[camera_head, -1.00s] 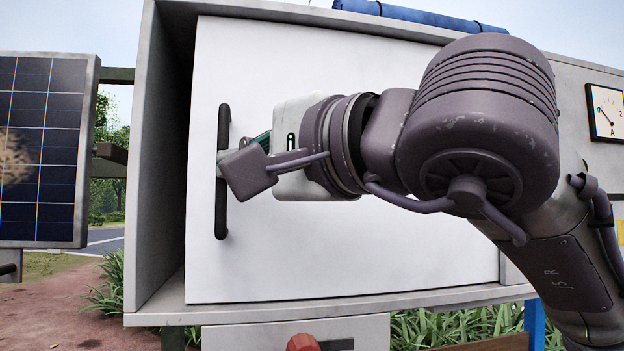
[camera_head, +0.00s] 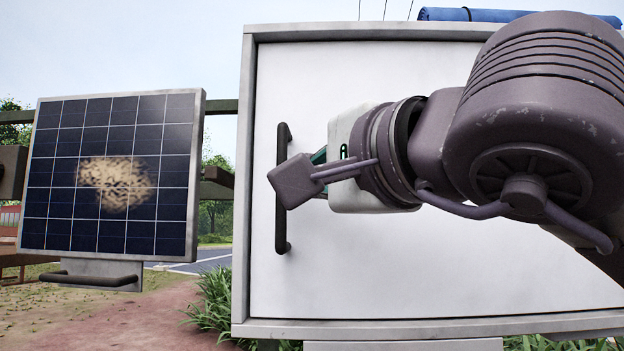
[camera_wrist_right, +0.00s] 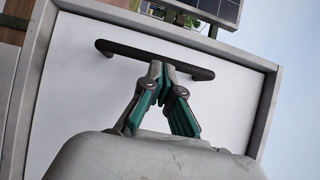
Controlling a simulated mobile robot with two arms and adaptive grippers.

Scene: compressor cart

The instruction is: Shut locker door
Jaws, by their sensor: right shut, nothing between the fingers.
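The locker door (camera_head: 480,260) is a large white panel with a dark vertical bar handle (camera_head: 283,188) near its left edge. It sits within the grey locker frame (camera_head: 243,180), with no open gap visible along its left and lower edges. In the right wrist view the handle (camera_wrist_right: 120,48) crosses in front of my right gripper (camera_wrist_right: 163,70). The fingers are shut, with their tips at the middle of the bar; whether they touch the bar or the door is unclear. In the head view my arm covers the door's right part. My left gripper is not in view.
A solar panel (camera_head: 110,175) with a dark bar below it stands to the left of the locker. A blue roll (camera_head: 520,14) lies on top of the locker. Grass and a dirt path are at the lower left.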

